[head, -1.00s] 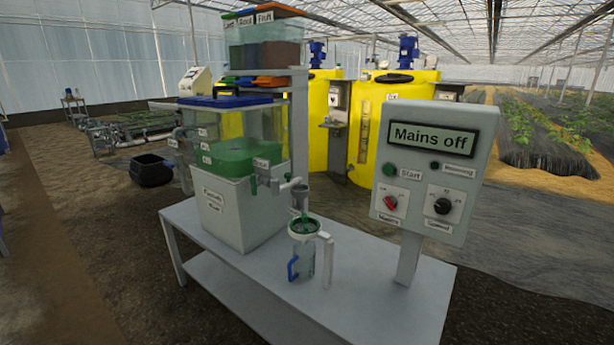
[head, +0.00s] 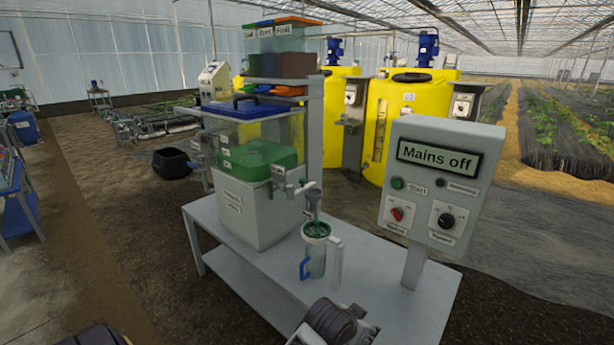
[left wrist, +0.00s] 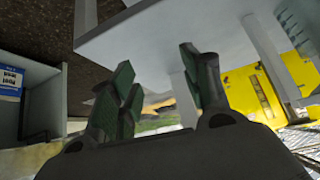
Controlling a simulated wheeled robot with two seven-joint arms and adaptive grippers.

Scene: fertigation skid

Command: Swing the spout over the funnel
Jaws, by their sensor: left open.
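A grey spout (head: 303,188) comes off the valve at the front of the tank with the green contents. The two look close in the head view; I cannot tell whether the spout's mouth is over the funnel. In the left wrist view my left gripper (left wrist: 157,82) is open, its dark fingers apart with nothing between them. The spout and funnel do not show in that view.
The grey bench (head: 390,310) carries the white fertigation tank (head: 250,215) and a control box (head: 440,185) reading "Mains off" on a post to the right. A white bracket (head: 337,262) stands beside the jug. Yellow tanks (head: 410,110) stand behind.

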